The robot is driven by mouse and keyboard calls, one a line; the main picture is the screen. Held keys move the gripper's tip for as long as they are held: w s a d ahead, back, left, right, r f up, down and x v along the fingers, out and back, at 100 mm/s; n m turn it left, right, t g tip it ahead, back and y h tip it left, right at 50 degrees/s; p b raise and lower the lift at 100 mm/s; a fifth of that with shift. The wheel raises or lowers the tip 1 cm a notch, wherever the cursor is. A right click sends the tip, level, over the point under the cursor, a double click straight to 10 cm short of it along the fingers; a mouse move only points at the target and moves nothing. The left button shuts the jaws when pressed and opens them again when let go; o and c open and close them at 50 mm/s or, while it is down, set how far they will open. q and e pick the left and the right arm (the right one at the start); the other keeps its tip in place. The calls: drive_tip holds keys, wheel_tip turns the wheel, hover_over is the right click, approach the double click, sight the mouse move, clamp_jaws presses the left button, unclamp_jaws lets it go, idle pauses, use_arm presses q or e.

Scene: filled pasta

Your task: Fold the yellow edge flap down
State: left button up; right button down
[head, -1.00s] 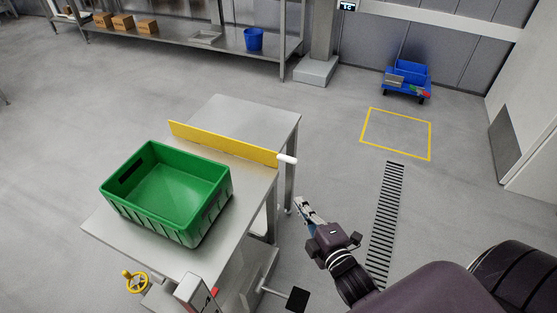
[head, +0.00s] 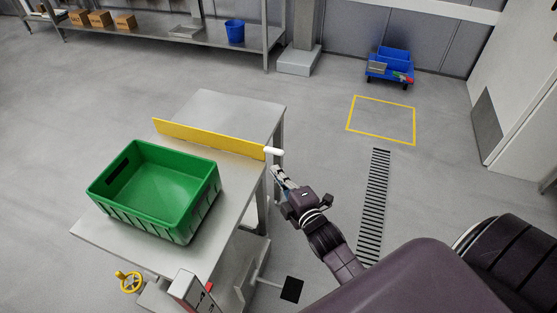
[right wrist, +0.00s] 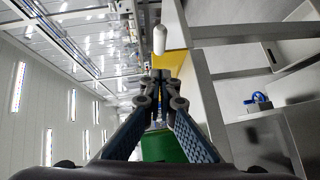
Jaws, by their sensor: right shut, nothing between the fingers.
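The yellow edge flap (head: 208,138) stands upright across the steel table (head: 235,108), behind the green crate. A white handle (head: 274,152) sticks out from its right end. My right gripper (head: 278,175) is shut and empty, just below and in front of that handle, beside the table's right edge. In the right wrist view the closed fingertips (right wrist: 160,78) are in front of the yellow flap (right wrist: 174,64), with the white handle (right wrist: 159,40) above them. I cannot tell whether they touch. My left gripper is not in view.
An empty green crate (head: 207,197) sits on the near part of the table. A yellow handwheel (head: 130,282) and a black pedal (head: 291,289) are at the table's near side. A blue cart (head: 390,66) stands far off.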

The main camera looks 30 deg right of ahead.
drive_tip(key=w+d, duration=0.2)
drive_tip(key=w, duration=0.1)
drive_tip(key=w+d+f, duration=0.1)
drive_tip(key=shift+w, duration=0.4)
drive_tip(key=shift+p, duration=0.35)
